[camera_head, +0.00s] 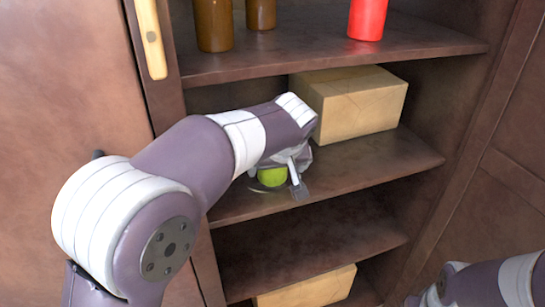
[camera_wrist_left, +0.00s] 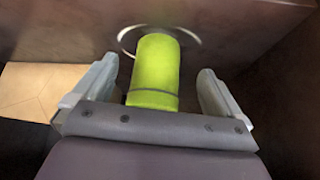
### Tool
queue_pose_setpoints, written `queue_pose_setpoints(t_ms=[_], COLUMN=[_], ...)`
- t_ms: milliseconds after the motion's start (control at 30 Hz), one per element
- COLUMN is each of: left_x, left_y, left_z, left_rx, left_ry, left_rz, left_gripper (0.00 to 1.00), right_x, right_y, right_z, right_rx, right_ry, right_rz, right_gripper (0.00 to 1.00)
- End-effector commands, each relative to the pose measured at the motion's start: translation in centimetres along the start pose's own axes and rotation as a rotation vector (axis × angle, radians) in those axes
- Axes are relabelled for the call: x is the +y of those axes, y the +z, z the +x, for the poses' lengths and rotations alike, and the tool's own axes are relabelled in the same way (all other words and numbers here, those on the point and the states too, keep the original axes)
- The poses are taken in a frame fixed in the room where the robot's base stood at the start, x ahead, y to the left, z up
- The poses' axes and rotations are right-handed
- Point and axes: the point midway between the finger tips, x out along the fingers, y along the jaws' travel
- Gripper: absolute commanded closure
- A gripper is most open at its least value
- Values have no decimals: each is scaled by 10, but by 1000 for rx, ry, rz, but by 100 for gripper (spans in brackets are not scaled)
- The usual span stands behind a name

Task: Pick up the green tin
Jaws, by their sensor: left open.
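The green tin (camera_head: 272,177) stands on the middle shelf (camera_head: 370,168) of the cabinet, partly hidden behind my left gripper in the head view. My left gripper (camera_head: 280,187) is at the tin. In the left wrist view the tin (camera_wrist_left: 154,72) is a bright green cylinder with a dark band near its lower end. It lies between the two spread fingers of the left gripper (camera_wrist_left: 157,95), with a visible gap on each side. A pale ring (camera_wrist_left: 190,38) shows around the tin's far end. My right gripper is not in view; only part of the right arm shows.
A cardboard box (camera_head: 360,105) stands on the same shelf, behind and right of my left wrist. Brown bottles (camera_head: 213,25) and a red cylinder (camera_head: 367,18) stand on the shelf above. Another box (camera_head: 310,288) is below. The shelf's right part is clear.

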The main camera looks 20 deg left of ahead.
Motion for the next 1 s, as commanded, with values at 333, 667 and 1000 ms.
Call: queue_pose_setpoints(t_ms=[333, 667, 1000], left_x=[0, 0, 0], left_y=[-48, -52, -52], left_z=[30, 45, 45], left_rx=[-1, 1, 2], left_ry=[0, 3, 4], left_rz=[-1, 1, 1], left_gripper=[0, 0, 62], right_x=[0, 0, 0], right_y=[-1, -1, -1], right_z=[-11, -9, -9], right_rx=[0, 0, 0], right_ry=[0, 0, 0], right_rz=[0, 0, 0], right_gripper=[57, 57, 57])
